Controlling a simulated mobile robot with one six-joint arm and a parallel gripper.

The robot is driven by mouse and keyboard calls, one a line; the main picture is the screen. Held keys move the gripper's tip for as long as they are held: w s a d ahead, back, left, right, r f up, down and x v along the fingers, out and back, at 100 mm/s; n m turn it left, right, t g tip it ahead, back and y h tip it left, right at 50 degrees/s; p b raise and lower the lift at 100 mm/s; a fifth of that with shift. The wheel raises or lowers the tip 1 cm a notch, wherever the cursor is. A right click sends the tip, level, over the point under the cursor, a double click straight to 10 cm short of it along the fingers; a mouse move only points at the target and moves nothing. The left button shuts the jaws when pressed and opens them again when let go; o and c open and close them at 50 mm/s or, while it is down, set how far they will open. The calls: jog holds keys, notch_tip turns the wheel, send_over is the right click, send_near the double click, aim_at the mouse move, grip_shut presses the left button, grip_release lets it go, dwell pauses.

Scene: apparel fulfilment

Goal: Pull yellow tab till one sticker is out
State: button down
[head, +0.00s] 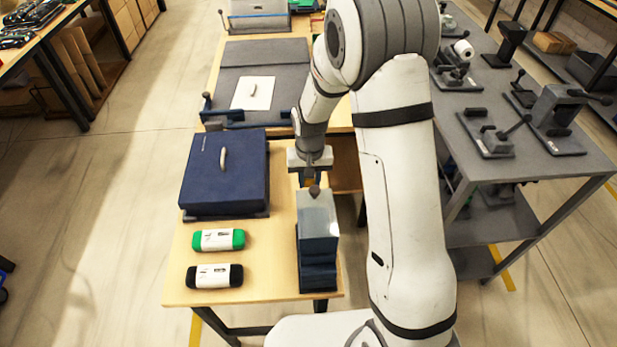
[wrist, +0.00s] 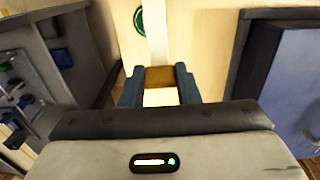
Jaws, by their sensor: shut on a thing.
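My gripper (head: 314,186) hangs over the right side of the wooden table, by the far end of the grey-blue block-shaped dispenser (head: 318,245). In the wrist view my gripper (wrist: 159,88) has its two blue fingers shut on a mustard-yellow tab (wrist: 159,76). A pale strip (wrist: 157,40) runs from the tab to the top edge of the picture. A round green sticker (wrist: 139,19) shows at the strip's left side; part of it is hidden or cut off. The strip's far end is out of the wrist view. My arm covers part of the table in the head view.
A navy lidded box (head: 222,182) stands left of the gripper; its side also shows in the wrist view (wrist: 285,80). A green-ended item (head: 218,240) and a black-ended item (head: 214,276) lie in front of it. A grey press (head: 265,75) stands behind. A grey bench (head: 560,150) is at right.

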jog(key=c, duration=1.1)
grip_release()
jog(key=shift+w, duration=0.1)
notch_tip(320, 180, up, 8)
jog(key=shift+f+b, duration=0.1)
jog(key=shift+b, duration=0.25)
